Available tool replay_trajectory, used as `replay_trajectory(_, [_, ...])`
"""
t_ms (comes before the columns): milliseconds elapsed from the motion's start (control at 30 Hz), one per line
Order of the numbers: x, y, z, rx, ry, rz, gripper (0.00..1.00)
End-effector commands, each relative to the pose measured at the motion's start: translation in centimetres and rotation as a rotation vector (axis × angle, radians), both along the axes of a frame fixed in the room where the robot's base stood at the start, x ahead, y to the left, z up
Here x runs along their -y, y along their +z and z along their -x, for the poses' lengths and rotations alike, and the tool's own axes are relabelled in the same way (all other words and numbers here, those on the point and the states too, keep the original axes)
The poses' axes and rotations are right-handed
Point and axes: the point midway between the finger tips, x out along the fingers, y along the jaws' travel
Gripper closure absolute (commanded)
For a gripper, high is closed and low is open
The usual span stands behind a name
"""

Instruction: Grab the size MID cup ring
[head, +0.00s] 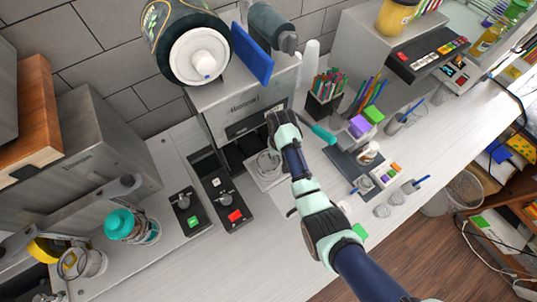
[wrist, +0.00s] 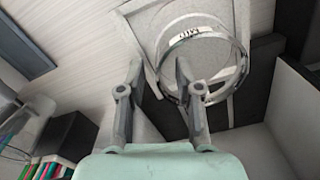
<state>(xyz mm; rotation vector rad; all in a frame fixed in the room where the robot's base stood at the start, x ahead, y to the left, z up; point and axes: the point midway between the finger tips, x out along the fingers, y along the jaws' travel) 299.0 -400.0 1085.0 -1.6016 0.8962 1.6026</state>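The MID cup ring (wrist: 208,28), a thin metal ring with a dark MID label on its inner side, rests on a light square plate (wrist: 165,12) in the wrist view. In the head view the ring (head: 268,163) shows at the front of the grey sealing machine. My gripper (wrist: 158,68) is open and empty. Its fingers are spread, and the right one overlaps the ring's left rim in the wrist view. I cannot tell whether it touches. In the head view my fingertips are not clear behind the arm.
The sealing machine (head: 235,112) stands behind the ring. A straw holder (head: 325,103) and a cluttered dark tray (head: 350,165) are to the right.

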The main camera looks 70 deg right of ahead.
Motion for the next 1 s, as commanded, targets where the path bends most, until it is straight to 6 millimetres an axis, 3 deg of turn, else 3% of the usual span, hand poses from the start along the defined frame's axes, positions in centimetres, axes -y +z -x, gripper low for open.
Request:
replay_trajectory(267, [-0.01, -0.79, 0.01, 0.001, 0.0, 0.001, 0.66])
replay_trajectory(500, [-0.02, -0.77, 0.01, 0.001, 0.0, 0.001, 1.0])
replay_trajectory(1000, [0.01, -0.71, -0.02, 0.001, 0.0, 0.002, 1.0])
